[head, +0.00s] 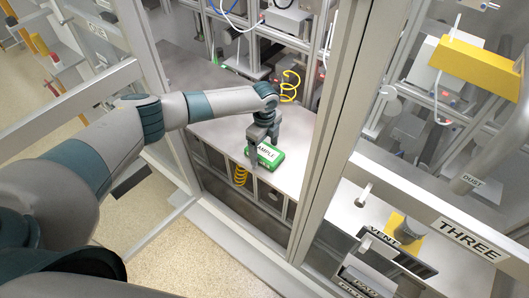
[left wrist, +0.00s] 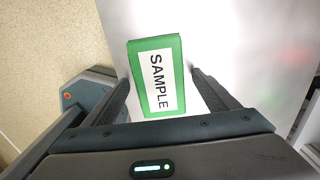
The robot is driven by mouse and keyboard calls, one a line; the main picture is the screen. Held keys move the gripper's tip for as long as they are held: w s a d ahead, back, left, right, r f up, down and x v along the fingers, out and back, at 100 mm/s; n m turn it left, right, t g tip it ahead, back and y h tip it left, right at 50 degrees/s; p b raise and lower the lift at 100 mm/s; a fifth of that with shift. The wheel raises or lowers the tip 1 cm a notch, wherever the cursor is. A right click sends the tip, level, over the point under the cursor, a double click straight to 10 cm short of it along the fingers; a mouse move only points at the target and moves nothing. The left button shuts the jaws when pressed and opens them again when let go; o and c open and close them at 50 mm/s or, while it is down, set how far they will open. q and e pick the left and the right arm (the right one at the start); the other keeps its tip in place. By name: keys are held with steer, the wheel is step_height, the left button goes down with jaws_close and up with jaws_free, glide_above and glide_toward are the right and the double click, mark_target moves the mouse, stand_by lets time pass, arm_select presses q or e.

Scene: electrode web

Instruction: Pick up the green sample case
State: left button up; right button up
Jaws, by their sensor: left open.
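The green sample case (head: 274,158) lies on the white worktop inside the open bay in the head view. It is a flat green box with a white label reading SAMPLE. My left gripper (head: 259,150) is over its left end, pointing down. In the left wrist view the case (left wrist: 155,112) lies between the two fingers of my left gripper (left wrist: 159,85), which are open, with a gap on the right side. The left finger looks close to the case; I cannot tell whether it touches. My right gripper is not in view.
The worktop (head: 215,134) is clear around the case. A frame post (head: 335,130) stands to the right of the bay. A yellow coiled hose (head: 290,86) hangs behind my wrist. A sign reading THREE (head: 469,240) marks the neighbouring bay at right.

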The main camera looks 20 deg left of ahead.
mark_target(265, 150)
arm_select(q)
steer(key=shift+c, duration=0.5)
steer(key=c, duration=1.1)
steer(key=shift+o, duration=0.2)
steer(key=shift+r, duration=0.15)
steer(key=shift+r+b, duration=0.5)
steer(key=shift+r, duration=0.05)
step_height(265, 150, up, 3)
steer(key=shift+f+b, duration=0.2)
steer(key=shift+b, duration=0.55)
steer(key=d+r+b, duration=0.2)
steer(key=d+r, duration=0.1)
steer(key=d, duration=0.3)
steer(key=s+d+r+b, duration=0.1)
steer(key=d+r+b, duration=0.1)
steer(key=d+r, duration=0.2)
steer(key=shift+s+d, duration=0.15)
steer(key=shift+d, duration=0.7)
